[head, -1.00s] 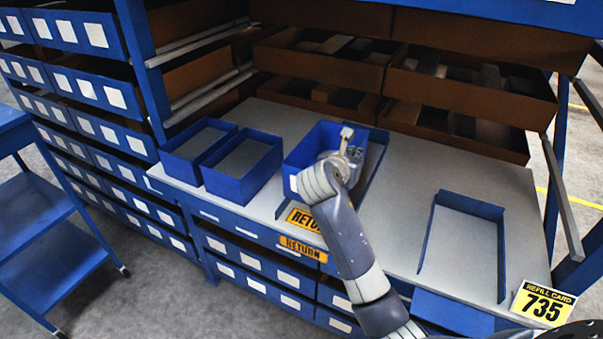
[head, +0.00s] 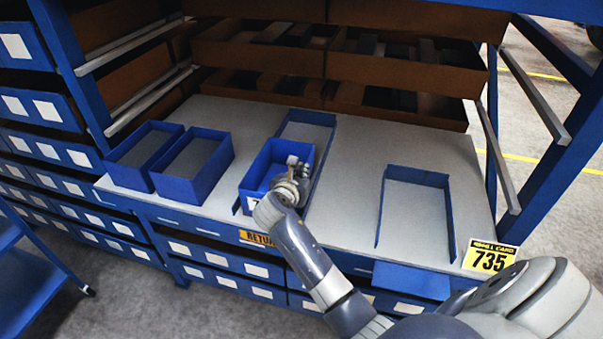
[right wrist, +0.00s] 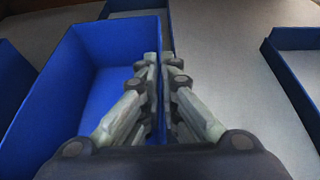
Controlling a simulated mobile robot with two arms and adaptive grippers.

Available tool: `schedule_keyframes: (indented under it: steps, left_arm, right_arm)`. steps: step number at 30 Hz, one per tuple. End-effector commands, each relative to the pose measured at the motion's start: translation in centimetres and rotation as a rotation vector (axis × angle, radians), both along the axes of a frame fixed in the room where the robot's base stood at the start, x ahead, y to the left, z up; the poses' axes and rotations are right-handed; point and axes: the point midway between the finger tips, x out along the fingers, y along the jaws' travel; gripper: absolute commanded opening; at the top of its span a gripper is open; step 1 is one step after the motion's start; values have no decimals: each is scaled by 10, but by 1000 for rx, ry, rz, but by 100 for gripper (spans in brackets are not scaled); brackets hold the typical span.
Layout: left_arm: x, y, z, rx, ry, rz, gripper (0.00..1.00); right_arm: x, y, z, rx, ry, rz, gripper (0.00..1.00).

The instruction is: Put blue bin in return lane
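The blue bin (head: 258,172) is upright at the front of the return lane, a low blue-walled bay (head: 322,150) on the grey counter. The bay's back end shows behind the bin, and its right wall runs beside it. I cannot tell whether the bin touches the counter. My right gripper (head: 297,163) is at the bin's right side. In the right wrist view its fingers (right wrist: 160,75) are close together on both sides of the right wall of the bin (right wrist: 92,80). The inside looks empty. A yellow RETURN label (head: 257,238) is on the counter's front edge. My left gripper is out of view.
Two blue bins (head: 193,168) stand left of the lane. An empty blue-walled bay (head: 378,210) lies to the right, near a yellow 735 refill card (head: 490,258). Brown shelf trays (head: 400,90) hang over the back. Counter between the bays is bare.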

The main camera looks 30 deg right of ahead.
Motion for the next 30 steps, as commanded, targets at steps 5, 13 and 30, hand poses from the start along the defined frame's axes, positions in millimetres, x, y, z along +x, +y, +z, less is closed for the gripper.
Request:
schedule_keyframes:
  steps: [5, 13, 30]
  left_arm:
    - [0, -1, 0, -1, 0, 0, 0]
    - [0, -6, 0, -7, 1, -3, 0]
    - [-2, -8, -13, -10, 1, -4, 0]
  right_arm:
    - [0, 0, -2, 0, 0, 0, 10]
    - [0, 0, -2, 0, 0, 0, 25]
    - [-40, 47, 23, 3, -2, 2, 25]
